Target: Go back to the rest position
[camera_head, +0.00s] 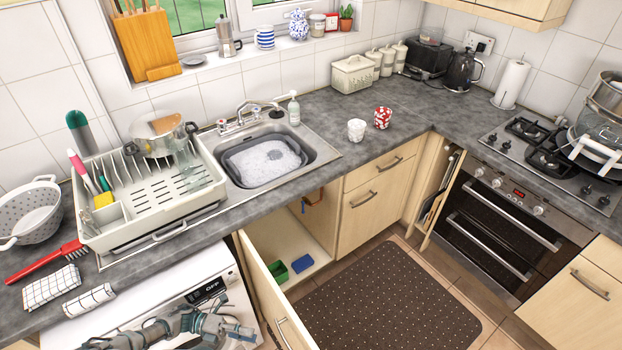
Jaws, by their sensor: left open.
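My left gripper (238,331) is at the bottom edge of the head view, in front of the white washing machine (195,270). It is open, and I see nothing between its fingers. It is low, below the countertop and apart from the sink (318,148). The picture's lower edge cuts off part of my left arm. My right gripper is not in view.
A cupboard door (268,290) stands open right of my left gripper. The sink holds a soapy grey basin (265,162). A dish rack (150,215) stands left of it. Two cups, one white (356,130) and one red-patterned (382,117), stand on the counter.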

